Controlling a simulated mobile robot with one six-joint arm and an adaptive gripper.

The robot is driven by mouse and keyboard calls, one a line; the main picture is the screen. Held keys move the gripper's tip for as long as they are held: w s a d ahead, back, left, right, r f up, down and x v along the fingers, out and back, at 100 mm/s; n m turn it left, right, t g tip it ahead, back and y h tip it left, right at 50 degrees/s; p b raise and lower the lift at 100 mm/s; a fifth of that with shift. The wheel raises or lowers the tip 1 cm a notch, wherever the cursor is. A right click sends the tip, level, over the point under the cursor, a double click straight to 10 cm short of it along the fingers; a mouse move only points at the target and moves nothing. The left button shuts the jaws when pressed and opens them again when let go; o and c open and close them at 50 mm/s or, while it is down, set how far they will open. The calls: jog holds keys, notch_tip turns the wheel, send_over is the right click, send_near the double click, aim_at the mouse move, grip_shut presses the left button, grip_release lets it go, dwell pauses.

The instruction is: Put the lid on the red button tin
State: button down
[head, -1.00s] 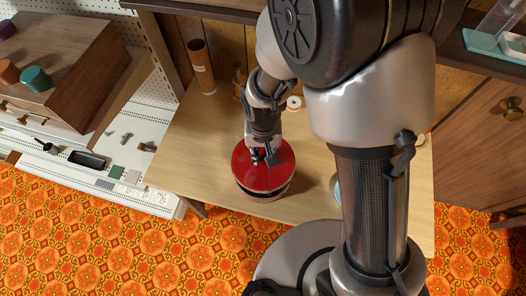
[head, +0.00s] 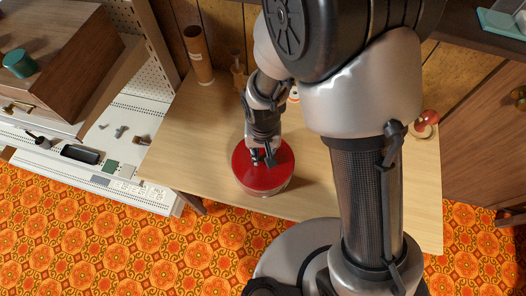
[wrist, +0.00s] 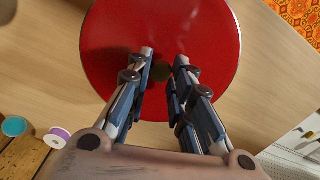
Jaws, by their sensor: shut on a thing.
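The round red lid (head: 250,179) lies level over the button tin, whose side wall (head: 266,192) shows only as a narrow band below the rim. No clear gap shows between them, but I cannot tell whether the lid is fully seated. My gripper (head: 264,158) points down at the lid's middle. In the wrist view, the gripper's fingers (wrist: 164,75) close around a small brassy knob (wrist: 161,71) at the centre of the red lid (wrist: 205,28). The lid hides the tin's inside.
The wooden table (head: 200,150) is clear to the left of the tin. A brown tube (head: 197,52) and a wooden item (head: 238,70) stand at the back. A red round object (head: 427,118) is at the right. A purple-rimmed spool (wrist: 57,137) shows in the wrist view.

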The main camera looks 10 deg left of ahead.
jog(key=shift+f, duration=0.25)
jog(key=c, duration=1.3)
grip_release()
jog(key=shift+c, duration=0.2)
jog(key=shift+r, duration=0.1)
notch_tip(320, 180, up, 12)
